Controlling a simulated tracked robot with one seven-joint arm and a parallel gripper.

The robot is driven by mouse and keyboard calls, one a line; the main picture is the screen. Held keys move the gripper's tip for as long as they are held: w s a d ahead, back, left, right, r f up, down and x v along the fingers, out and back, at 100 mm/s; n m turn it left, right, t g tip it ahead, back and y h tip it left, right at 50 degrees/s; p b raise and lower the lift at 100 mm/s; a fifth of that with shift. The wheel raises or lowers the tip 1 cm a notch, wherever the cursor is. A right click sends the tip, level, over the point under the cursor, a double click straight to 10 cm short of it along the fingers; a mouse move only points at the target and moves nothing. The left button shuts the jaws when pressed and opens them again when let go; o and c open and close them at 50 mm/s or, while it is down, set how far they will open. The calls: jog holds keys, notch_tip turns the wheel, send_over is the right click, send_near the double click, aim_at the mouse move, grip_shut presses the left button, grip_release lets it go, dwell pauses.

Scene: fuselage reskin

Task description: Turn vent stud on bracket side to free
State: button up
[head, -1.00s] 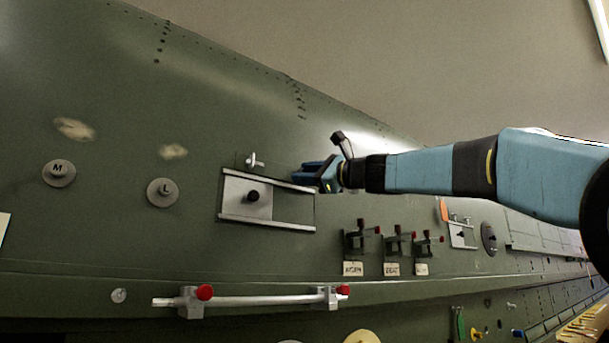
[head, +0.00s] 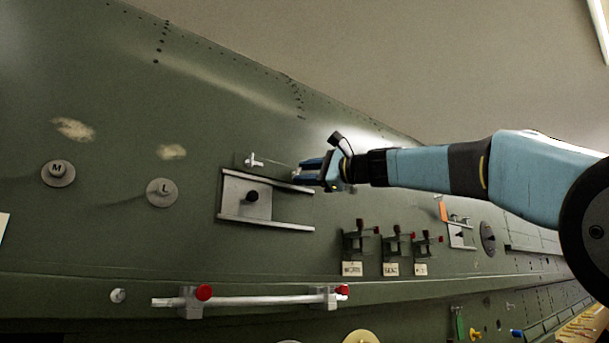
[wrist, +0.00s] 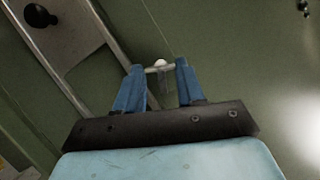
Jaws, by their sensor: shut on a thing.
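In the wrist view a small pale stud with a crossbar handle (wrist: 160,65) stands between the tips of my gripper (wrist: 160,70). The blue fingers are on both sides of the handle, at its ends, and appear shut on it. In the head view my gripper (head: 303,177) is just above the right end of the bracket's rails and hides this stud. Another silver stud with a cross handle (head: 254,161) shows left of my gripper, above the bracket (head: 233,190). The bracket has two rails and a plate with a black knob (head: 252,196).
Round fittings marked M (head: 58,173) and L (head: 161,192) are on the green skin to the left. A silver bar with red knobs (head: 255,301) runs along the bottom. The skin above is clear.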

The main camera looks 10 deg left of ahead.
jog(key=shift+w+f+n+g+h, duration=0.1)
jog(key=shift+n+g+h, duration=0.25)
jog(key=shift+n, duration=0.75)
jog(key=shift+n+g+h, duration=0.25)
jog(key=shift+n+h, duration=0.1)
jog(key=shift+n, duration=0.75)
jog(key=shift+a, duration=0.1)
jog(key=o, duration=0.8)
jog(key=shift+o, duration=1.2)
jog(key=shift+d+r, duration=0.2)
jog(key=v, duration=1.3)
jog(key=shift+d, duration=0.3)
